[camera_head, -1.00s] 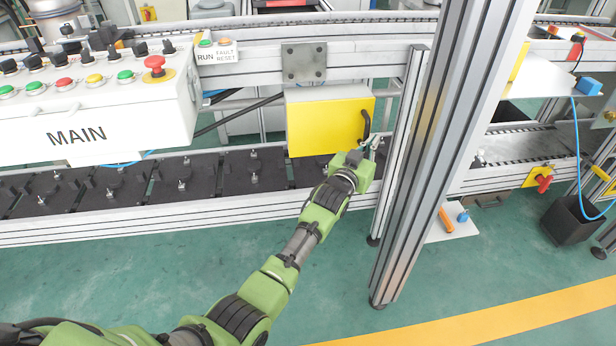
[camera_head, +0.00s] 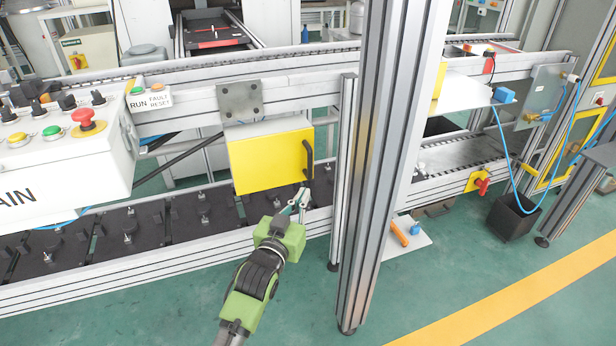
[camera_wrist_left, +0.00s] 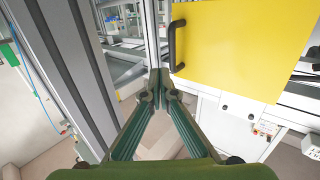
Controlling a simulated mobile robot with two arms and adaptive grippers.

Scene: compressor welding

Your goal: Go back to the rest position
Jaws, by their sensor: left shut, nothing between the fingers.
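My left gripper (camera_head: 302,203) is shut and empty, just below and in front of the yellow door (camera_head: 270,160) of a small box, near its black handle (camera_head: 309,160). In the left wrist view the fingertips of my left gripper (camera_wrist_left: 160,78) meet, apart from the handle (camera_wrist_left: 174,46) on the yellow door (camera_wrist_left: 235,45). The door looks closed on its box. My right gripper is not in view.
A tall metal post (camera_head: 385,190) stands just right of my left arm. The MAIN control panel (camera_head: 62,160) is at the left. A conveyor with black plates (camera_head: 200,215) runs below the box. Green floor (camera_head: 480,280) is open at the front right.

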